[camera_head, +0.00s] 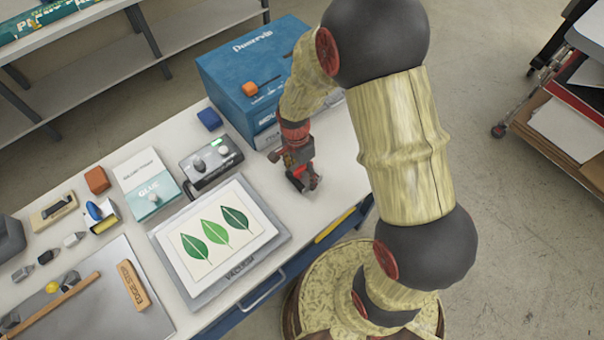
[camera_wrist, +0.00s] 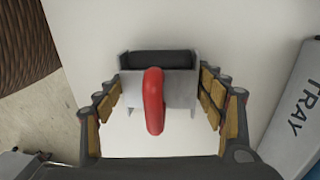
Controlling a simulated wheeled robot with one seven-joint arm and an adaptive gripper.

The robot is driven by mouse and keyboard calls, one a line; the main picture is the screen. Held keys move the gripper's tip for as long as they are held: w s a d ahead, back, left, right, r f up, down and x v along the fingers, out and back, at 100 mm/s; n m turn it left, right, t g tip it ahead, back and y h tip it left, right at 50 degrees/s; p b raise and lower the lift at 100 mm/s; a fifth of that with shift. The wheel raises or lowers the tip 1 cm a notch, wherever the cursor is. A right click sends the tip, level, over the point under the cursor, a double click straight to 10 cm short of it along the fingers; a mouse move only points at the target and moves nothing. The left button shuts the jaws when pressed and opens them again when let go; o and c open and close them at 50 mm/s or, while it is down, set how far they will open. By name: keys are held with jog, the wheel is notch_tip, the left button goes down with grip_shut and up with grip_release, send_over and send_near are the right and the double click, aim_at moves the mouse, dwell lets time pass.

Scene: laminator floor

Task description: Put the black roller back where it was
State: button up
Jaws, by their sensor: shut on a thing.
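The black roller (camera_wrist: 160,59) sits in a grey metal frame with a curved red handle (camera_wrist: 154,100), between my gripper's fingers in the wrist view. My gripper (camera_head: 302,180) is shut on this roller piece, and its fingers (camera_wrist: 160,92) flank the grey frame. In the head view the gripper points down over the right end of the white table, near its front edge. The roller is small there and partly covered by the fingers. I cannot tell whether it touches the table.
A grey tray (camera_head: 276,252) with a leaf print lies left of the gripper. A blue box (camera_head: 232,80) stands behind it, and a grey device (camera_head: 213,165) to its left. A blue roller (camera_head: 97,211) and several small tools crowd the left side.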

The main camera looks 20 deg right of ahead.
jog(key=shift+s+f+b, duration=0.1)
jog(key=shift+f+b, duration=0.3)
jog(key=shift+f, duration=0.25)
jog(key=o, duration=1.5)
jog(key=shift+o, duration=0.3)
jog(key=shift+r, duration=0.1)
notch_tip(320, 180, up, 27)
jog(key=s+n+t+p, duration=0.3)
jog(key=n, duration=0.3)
jog(key=s+r+n+t, duration=0.4)
jog(key=s+r+n, duration=0.4)
jog(key=s+r, duration=0.2)
jog(key=shift+s+d, duration=0.3)
jog(key=shift+s, duration=0.1)
